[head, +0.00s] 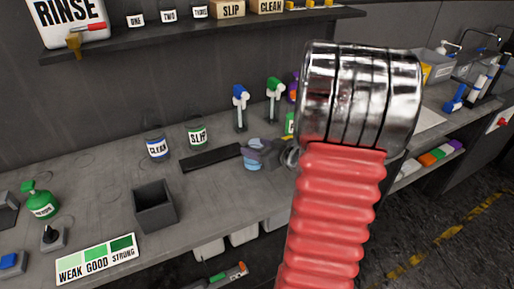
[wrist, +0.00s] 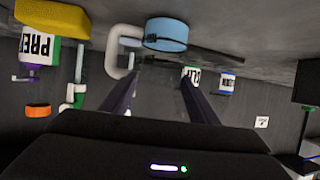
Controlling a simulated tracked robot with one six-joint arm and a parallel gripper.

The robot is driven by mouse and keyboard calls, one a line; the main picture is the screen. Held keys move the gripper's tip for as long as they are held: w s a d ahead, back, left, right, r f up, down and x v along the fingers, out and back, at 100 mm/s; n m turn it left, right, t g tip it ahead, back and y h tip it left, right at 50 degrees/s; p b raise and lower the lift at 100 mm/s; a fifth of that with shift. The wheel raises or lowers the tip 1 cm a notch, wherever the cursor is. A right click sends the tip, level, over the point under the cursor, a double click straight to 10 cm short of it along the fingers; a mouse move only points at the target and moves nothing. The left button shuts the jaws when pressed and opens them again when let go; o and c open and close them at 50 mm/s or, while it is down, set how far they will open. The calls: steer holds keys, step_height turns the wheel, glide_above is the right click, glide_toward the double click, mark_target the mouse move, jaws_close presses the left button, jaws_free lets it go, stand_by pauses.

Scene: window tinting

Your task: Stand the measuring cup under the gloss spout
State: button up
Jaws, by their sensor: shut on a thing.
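A light-blue round cup-like thing (head: 252,160), likely the measuring cup, is low over the bench in the head view. In the wrist view it shows as a blue round (wrist: 165,35) with a white curved handle (wrist: 118,45), just beyond my fingers. My gripper (wrist: 163,80) is shut on it; the exact contact is hard to make out. Behind it in the head view stand a blue-topped spout (head: 240,95) and a green-topped spout (head: 274,88). I cannot read which one is gloss. My arm hides the area to their right.
A dark flat bar (head: 211,157) lies left of the cup. Cans marked CLEAN (head: 157,146) and SLIP (head: 197,135) stand behind it. An open grey box (head: 155,207) stands at the front. A PREP container (wrist: 38,48) shows in the wrist view. The left bench has bare patches.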

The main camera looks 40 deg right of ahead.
steer(key=o, duration=1.1)
steer(key=shift+o, duration=0.2)
steer(key=v, duration=1.2)
steer(key=shift+c, duration=0.6)
